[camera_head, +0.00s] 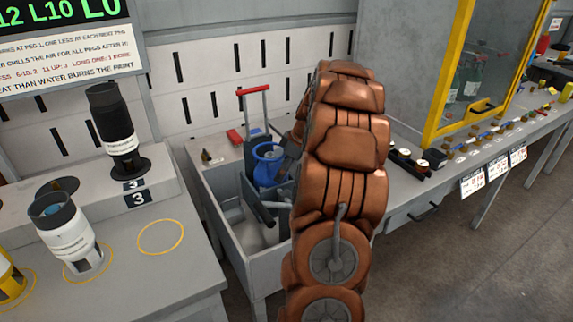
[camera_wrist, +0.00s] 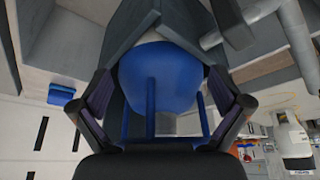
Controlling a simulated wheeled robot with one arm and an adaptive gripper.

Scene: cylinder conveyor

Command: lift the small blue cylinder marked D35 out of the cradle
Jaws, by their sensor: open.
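The small blue cylinder (camera_head: 268,171) sits low in the grey cradle (camera_head: 250,190), inside a grey bin in the head view. No D35 mark is readable. In the wrist view the rounded blue body (camera_wrist: 160,75) fills the middle, between grey cradle walls (camera_wrist: 118,60). My gripper (camera_wrist: 160,92) is open, with one finger on either side of the blue body. I cannot tell whether the fingers touch it. In the head view my copper arm hides the right side of the cradle and most of the gripper.
The grey bin (camera_head: 222,207) has high walls around the cradle. A red-handled frame (camera_head: 253,92) stands behind it. A black bottle (camera_head: 113,128) and a white-and-black bottle (camera_head: 66,235) stand on the left bench. A yellow-framed panel (camera_head: 449,75) is at the right.

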